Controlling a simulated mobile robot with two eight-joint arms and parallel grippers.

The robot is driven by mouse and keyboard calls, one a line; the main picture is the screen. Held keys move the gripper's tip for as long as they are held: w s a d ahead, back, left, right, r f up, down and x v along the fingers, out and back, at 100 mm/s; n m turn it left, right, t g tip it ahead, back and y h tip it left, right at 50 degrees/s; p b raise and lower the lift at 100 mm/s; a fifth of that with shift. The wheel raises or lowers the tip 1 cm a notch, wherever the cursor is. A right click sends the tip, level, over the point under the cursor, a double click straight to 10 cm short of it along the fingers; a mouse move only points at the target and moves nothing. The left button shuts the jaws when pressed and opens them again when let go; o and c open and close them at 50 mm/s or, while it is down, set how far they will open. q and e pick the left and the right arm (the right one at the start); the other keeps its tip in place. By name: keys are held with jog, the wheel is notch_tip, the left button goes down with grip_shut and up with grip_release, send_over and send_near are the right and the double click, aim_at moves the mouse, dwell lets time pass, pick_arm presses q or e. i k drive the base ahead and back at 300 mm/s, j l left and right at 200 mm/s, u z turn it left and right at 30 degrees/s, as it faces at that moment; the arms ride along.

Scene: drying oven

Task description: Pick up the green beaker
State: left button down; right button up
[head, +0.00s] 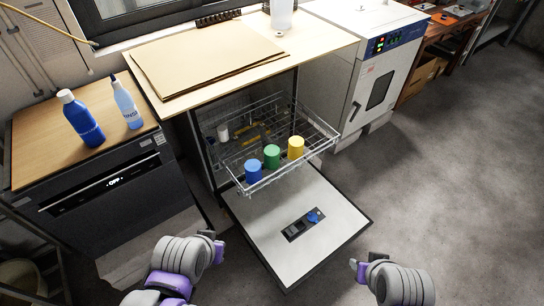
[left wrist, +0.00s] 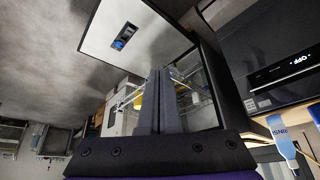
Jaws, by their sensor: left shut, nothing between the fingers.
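The green beaker (head: 271,156) stands in the pulled-out wire rack (head: 283,172), between a blue beaker (head: 252,171) and a yellow beaker (head: 295,147). My left gripper (head: 216,247) is shut and empty, low in front of the open door and well apart from the beakers. Its closed fingers also fill the middle of the left wrist view (left wrist: 160,98), where I cannot make out the green beaker behind them. My right gripper (head: 358,269) is at the lower right, apart from everything; its fingers are too small to judge.
The open drop-down door (head: 330,235) lies below the rack. A dark appliance (head: 105,190) with blue and clear bottles on its wooden top stands at left. A worktop with boards (head: 205,55) covers the rack's cabinet. A white oven (head: 375,70) stands behind right. Floor at right is clear.

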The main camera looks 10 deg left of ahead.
aim_at(271, 152)
jog(key=i+j, duration=0.7)
jog(key=i+j+z, duration=0.1)
jog(key=z, duration=0.3)
jog(key=j+z, duration=0.2)
jog(key=z, duration=0.2)
jog(key=i+j+z, duration=0.1)
jog(key=z, duration=0.85)
jog(key=k+j, duration=0.05)
